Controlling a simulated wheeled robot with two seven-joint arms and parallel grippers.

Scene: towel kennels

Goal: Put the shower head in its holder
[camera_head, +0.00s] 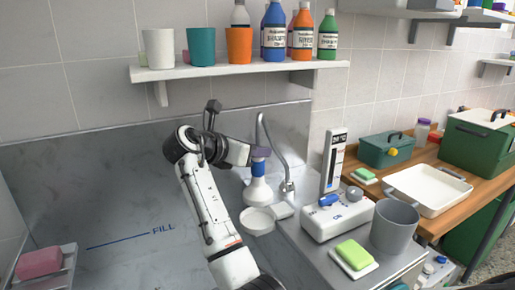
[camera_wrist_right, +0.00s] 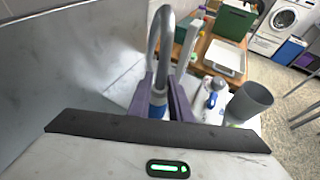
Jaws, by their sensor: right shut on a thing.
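The shower head has a blue grip (camera_head: 259,167) and a white flared end (camera_head: 258,191) pointing down. A grey hose (camera_head: 275,137) arches up from its top and down to the right. My right gripper (camera_head: 256,155) is shut around it near the blue grip, holding it roughly upright. In the right wrist view the blue part (camera_wrist_right: 159,97) sits between the purple fingers, with the hose curving above. A dark hook-like bracket (camera_head: 213,107) shows above my right wrist at the wall; I cannot tell surely whether it is the holder. My left gripper is out of view.
A shelf (camera_head: 220,71) with cups and bottles hangs above. A white round dish (camera_head: 257,220) lies below the shower head. A white device with display (camera_head: 334,160), grey bucket (camera_head: 395,228) and green sponge (camera_head: 354,254) stand right. The grey basin at left is mostly clear.

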